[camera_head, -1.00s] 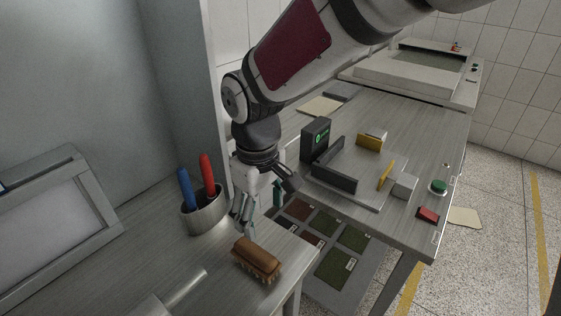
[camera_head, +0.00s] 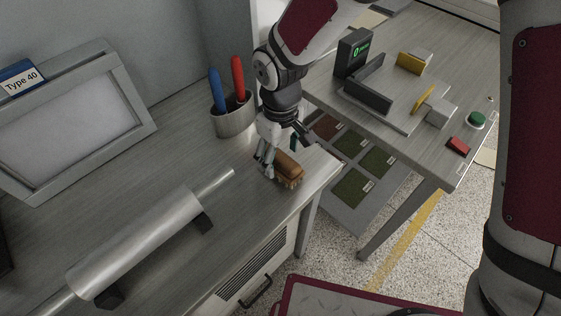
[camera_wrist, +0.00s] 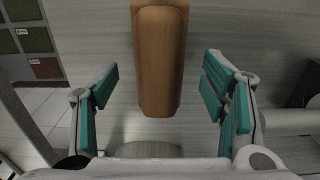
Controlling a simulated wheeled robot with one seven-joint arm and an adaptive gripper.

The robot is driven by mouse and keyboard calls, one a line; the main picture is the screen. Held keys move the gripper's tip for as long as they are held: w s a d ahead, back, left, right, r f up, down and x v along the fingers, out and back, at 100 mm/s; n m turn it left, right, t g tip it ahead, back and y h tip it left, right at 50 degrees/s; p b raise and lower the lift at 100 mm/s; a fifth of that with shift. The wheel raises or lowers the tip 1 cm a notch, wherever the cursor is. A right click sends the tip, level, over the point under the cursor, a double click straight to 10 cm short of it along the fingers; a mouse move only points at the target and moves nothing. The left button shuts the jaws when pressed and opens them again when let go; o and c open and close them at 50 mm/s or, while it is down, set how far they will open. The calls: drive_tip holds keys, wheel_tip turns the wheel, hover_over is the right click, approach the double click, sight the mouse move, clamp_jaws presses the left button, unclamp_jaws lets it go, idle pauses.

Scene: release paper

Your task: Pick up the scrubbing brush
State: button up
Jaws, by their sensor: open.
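The scrubbing brush (camera_head: 289,168), with a brown wooden back and tan bristles, lies bristles down on the grey bench near its right corner. In the wrist view the brush (camera_wrist: 159,58) runs lengthwise from the top edge to between the pads. My gripper (camera_head: 279,160) is just above and beside the brush in the head view, partly covering it. In the wrist view my gripper (camera_wrist: 158,88) is open, with a teal-padded finger on each side of the brush and a gap on both sides. Neither pad appears to touch it.
A metal roller (camera_head: 140,240) lies to the front left. A framed panel (camera_head: 70,120) stands at the left. A second table (camera_head: 400,120) with devices is at the right.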

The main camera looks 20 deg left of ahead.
sight(280, 156)
drive_tip(key=shift+f, duration=1.6)
drive_tip(key=c, duration=1.3)
drive_tip(key=shift+c, duration=0.2)
